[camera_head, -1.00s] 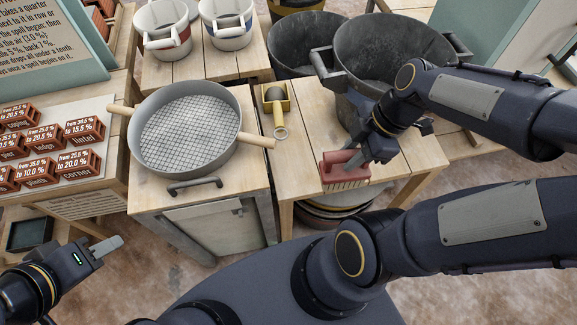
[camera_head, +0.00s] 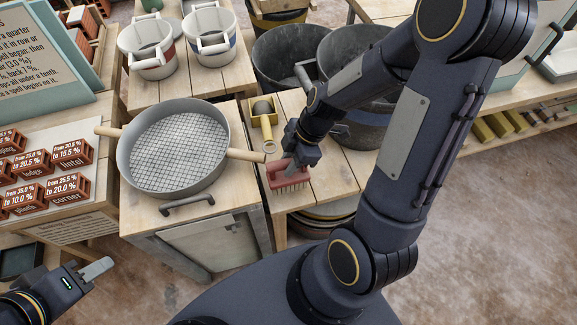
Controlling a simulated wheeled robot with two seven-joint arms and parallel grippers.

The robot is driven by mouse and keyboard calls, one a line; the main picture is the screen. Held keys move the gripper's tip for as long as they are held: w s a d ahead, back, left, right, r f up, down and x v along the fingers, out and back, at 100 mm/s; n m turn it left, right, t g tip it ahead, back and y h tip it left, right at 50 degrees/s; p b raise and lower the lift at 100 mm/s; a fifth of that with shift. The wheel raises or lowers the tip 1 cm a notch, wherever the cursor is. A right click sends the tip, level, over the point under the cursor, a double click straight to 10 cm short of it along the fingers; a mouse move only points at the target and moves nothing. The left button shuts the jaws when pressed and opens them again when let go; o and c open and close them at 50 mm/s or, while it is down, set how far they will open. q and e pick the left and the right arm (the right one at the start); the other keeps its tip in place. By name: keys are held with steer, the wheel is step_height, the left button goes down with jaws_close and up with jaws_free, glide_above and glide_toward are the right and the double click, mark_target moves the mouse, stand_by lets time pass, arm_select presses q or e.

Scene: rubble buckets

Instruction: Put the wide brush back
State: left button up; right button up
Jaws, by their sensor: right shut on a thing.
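The wide brush (camera_head: 289,178) has a red body with pale bristles pointing down. It is at the front left of the right-hand wooden table (camera_head: 325,190), close to the end of the sieve's handle. My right gripper (camera_head: 289,160) is shut on the brush from above and partly hides its top. I cannot tell whether the bristles touch the tabletop. My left gripper (camera_head: 98,268) is low at the left, away from the tables, with nothing seen in it; its jaw gap is not clear.
A large round sieve (camera_head: 178,150) with wooden handles sits on the cabinet left of the brush. A yellow holder (camera_head: 263,120) stands behind the brush. Dark buckets (camera_head: 290,55) stand at the back, partly behind my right arm. White buckets (camera_head: 210,40) are at the back left.

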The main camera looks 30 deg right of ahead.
steer(key=shift+w+f, duration=0.1)
steer(key=shift+f, duration=1.55)
steer(key=shift+f, duration=0.15)
steer(key=o, duration=1)
steer(key=shift+c, duration=0.2)
